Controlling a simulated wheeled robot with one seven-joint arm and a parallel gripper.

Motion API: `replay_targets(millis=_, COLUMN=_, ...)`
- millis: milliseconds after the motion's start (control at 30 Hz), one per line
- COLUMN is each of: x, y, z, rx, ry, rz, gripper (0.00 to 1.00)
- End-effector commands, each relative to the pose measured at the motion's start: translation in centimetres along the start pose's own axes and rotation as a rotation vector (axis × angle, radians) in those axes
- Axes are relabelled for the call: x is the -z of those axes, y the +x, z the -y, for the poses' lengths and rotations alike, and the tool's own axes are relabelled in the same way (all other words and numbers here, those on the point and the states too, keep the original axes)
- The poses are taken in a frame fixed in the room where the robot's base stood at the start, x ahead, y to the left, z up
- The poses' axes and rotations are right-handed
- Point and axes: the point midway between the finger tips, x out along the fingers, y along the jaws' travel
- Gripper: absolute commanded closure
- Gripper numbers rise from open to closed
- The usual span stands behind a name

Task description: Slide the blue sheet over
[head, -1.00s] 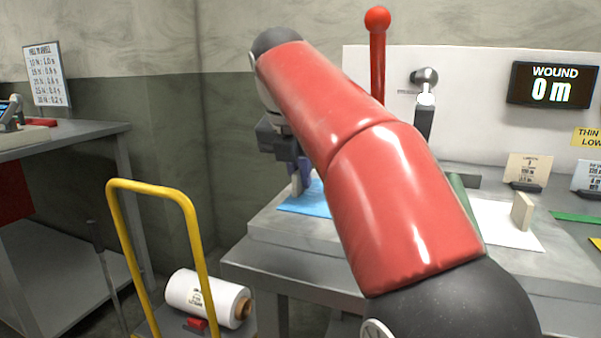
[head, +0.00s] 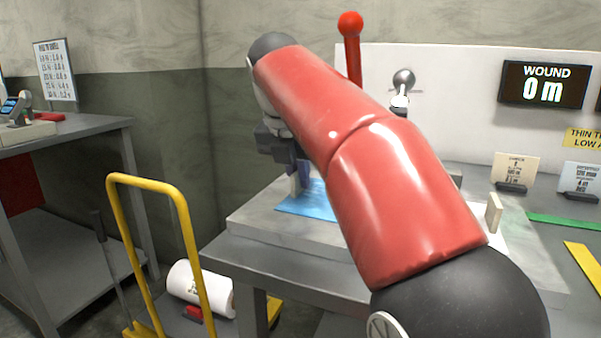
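The blue sheet (head: 313,205) lies flat on the left part of a raised grey slab (head: 262,222) on the workbench. My gripper (head: 299,182) points down at the sheet's back left part, its fingertips at or just above the surface; I cannot tell if they touch it. My red arm covers the sheet's right side and part of the gripper, so the gap between the fingers does not show clearly.
A red-knobbed lever (head: 351,60) stands behind my arm. A small upright block (head: 494,213) and card stands (head: 512,173) are to the right. A yellow-handled cart (head: 112,215) with a white roll (head: 198,288) stands at the front left. A second table (head: 75,137) is at the far left.

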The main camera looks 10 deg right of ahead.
Motion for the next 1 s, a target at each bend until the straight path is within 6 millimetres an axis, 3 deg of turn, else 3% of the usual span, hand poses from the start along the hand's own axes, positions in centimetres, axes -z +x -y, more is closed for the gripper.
replay_targets(millis=33, x=0.0, y=0.0, z=0.0, rx=0.000, ry=0.000, rz=0.000, gripper=0.90)
replay_targets(millis=200, x=0.0, y=0.0, z=0.0, rx=0.000, ry=0.000, rz=0.000, gripper=0.68)
replay_targets(millis=567, x=-0.1, y=-0.7, z=0.0, rx=0.000, ry=0.000, rz=0.000, gripper=0.67)
replay_targets(millis=833, x=-0.1, y=-5.3, z=0.0, rx=-0.002, ry=0.000, rz=0.001, gripper=0.67)
replay_targets(millis=1000, x=-0.1, y=-7.0, z=-0.1, rx=-0.001, ry=0.000, rz=0.000, gripper=0.67)
